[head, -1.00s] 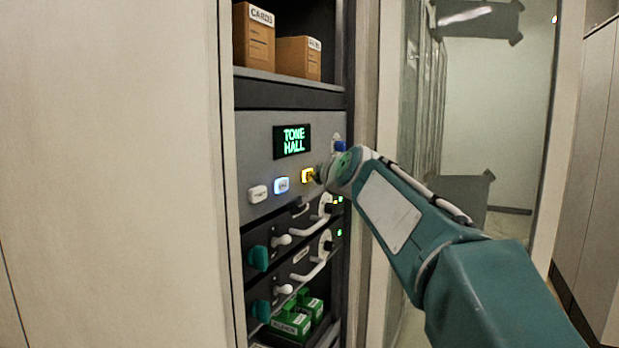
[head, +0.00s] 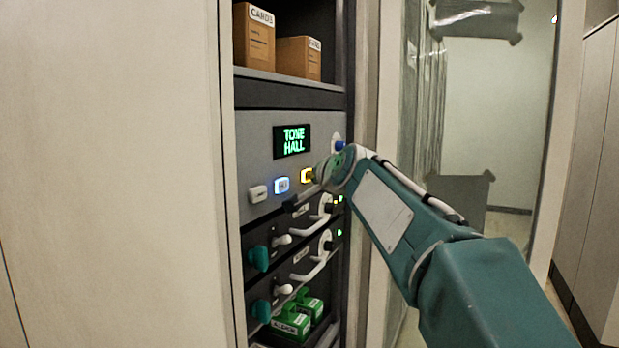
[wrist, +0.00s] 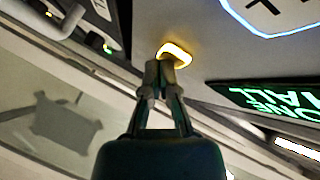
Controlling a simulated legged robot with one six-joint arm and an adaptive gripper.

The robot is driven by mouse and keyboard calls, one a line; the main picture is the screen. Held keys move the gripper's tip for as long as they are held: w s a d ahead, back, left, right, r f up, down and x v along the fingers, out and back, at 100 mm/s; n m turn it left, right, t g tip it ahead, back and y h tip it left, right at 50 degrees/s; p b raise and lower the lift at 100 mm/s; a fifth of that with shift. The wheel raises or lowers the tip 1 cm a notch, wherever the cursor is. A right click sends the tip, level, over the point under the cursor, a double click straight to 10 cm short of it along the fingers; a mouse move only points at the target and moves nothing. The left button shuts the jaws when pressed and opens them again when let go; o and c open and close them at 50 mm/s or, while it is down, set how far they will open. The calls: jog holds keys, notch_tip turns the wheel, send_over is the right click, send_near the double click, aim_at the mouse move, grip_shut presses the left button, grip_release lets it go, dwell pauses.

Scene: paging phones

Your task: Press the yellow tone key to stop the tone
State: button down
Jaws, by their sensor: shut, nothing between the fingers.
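The yellow tone key (head: 307,175) is on the grey panel, at the right end of a row of keys. It is lit around its edge in the wrist view (wrist: 176,50). My gripper (wrist: 161,66) is shut and empty, its fingertips at the key's near edge and covering part of it. I cannot tell if the tips touch it. The display (head: 292,141) above the keys reads "TONE HALL" in green.
A blue-lit key (head: 281,185) and a white key (head: 258,194) sit to the left. Below are drawers with white handles (head: 312,272) and teal knobs (head: 259,258). Boxes (head: 298,58) stand on the shelf above.

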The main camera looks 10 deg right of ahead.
dwell(0.5)
jog(key=shift+s+d, duration=0.3)
jog(key=shift+d, duration=0.05)
jog(key=s+d, duration=0.3)
jog(key=d, duration=0.2)
jog(key=shift+s, duration=0.25)
dwell(0.3)
jog(key=s+a+f+n+g+h, duration=0.1)
jog(key=s+f+n+g, duration=0.3)
jog(key=s+f, duration=1.1)
jog(key=s+a+f+n+g+h, duration=0.1)
jog(key=s+f+n+g, duration=0.4)
jog(key=s+f, duration=1)
jog(key=s, duration=0.4)
jog(key=shift+s+a+f+n+g+h, duration=0.15)
jog(key=shift+a+f+n+g+h, duration=0.05)
jog(key=shift+f+n+g+h, duration=0.1)
